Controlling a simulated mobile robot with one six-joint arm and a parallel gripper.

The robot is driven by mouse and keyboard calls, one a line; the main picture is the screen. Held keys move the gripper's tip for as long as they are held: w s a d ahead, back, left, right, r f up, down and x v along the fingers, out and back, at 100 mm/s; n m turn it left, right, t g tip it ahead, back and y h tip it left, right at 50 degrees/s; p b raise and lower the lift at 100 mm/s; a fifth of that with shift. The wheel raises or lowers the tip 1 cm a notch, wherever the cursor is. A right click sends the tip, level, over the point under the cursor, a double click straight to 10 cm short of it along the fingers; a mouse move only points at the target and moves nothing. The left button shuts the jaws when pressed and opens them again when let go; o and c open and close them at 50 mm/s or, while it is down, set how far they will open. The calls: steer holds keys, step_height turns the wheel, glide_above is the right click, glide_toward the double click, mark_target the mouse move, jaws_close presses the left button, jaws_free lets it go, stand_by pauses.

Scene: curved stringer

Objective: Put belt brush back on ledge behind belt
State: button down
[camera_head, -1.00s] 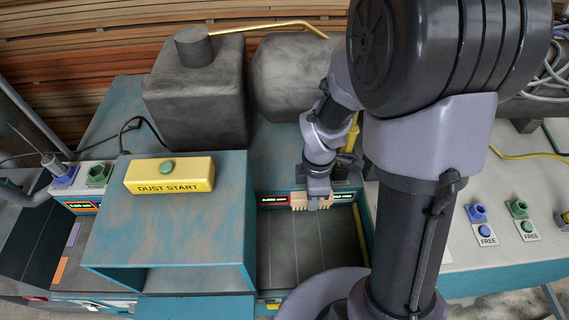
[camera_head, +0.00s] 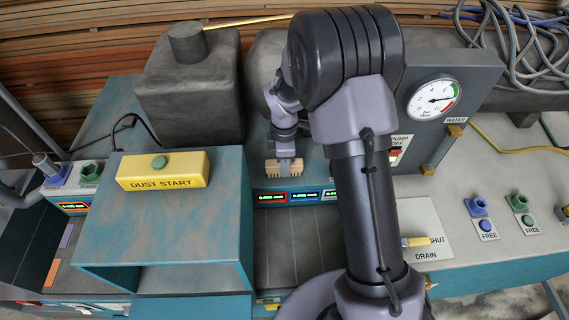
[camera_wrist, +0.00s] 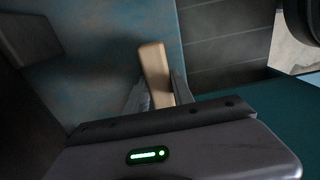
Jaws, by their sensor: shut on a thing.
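The belt brush (camera_head: 285,174) has a light wooden back and pale bristles along its lower edge. My gripper (camera_head: 286,160) is shut on it, with the fingers on its upper side. In the wrist view the brush (camera_wrist: 154,73) shows as a wooden block between the fingers. The brush is over the teal ledge (camera_head: 258,165) behind the dark belt (camera_head: 285,240), above the row of small displays. I cannot tell whether it touches the ledge.
A yellow "DUST START" box (camera_head: 163,170) sits on the teal hood (camera_head: 165,225) to the left. A grey block-shaped housing (camera_head: 190,95) stands behind it. A panel with a gauge (camera_head: 434,98) and a drain lever (camera_head: 415,242) are right of my arm.

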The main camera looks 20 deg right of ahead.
steer(key=shift+f, duration=0.15)
steer(key=c, duration=1.1)
jaws_free()
steer(key=s+a+r+m+t+p, duration=0.1)
steer(key=s+r+m+p, duration=0.15)
steer(key=r, duration=0.95)
steer(key=s+r+m+t+p, duration=0.1)
steer(key=s+r+m, duration=0.3)
steer(key=r, duration=0.7)
steer(key=s+a+r+m+t, duration=0.1)
steer(key=s+r+m, duration=0.1)
steer(key=s+m, duration=0.2)
steer(key=s+a+r+m+t+y, duration=0.1)
steer(key=s+r+m, duration=0.1)
steer(key=s+m, duration=0.3)
steer(key=s+a+r+m+t+y, duration=0.1)
steer(key=s+m, duration=0.3)
steer(key=s, duration=0.4)
steer(key=shift+s+r+m+t, duration=0.35)
steer(key=shift+s+r+t, duration=0.05)
steer(key=shift+r, duration=0.3)
